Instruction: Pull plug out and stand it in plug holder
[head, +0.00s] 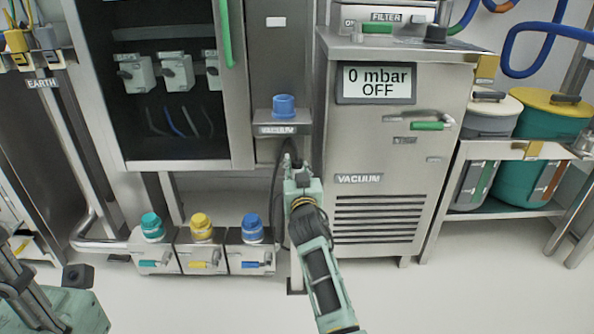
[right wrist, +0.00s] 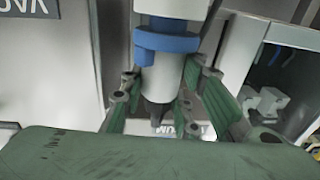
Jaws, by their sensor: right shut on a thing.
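My right gripper (head: 290,165) is just below the shelf marked VACUUM. In the right wrist view, its green fingers (right wrist: 163,100) are shut around a pale grey plug (right wrist: 165,80) with a blue ring (right wrist: 165,42) and a dark narrow end. In the head view the gripper mostly hides the plug, and a black hose (head: 274,195) loops beside it. A blue round fitting (head: 284,105) sits on the VACUUM shelf (head: 277,130), above the gripper. I cannot tell from these views whether the plug is seated in anything.
Teal, yellow and blue capped units (head: 202,245) stand low at the left. The vacuum machine (head: 395,145), reading 0 mbar OFF, is close on the right. An open switch cabinet (head: 170,85) stands at upper left. The front floor is clear.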

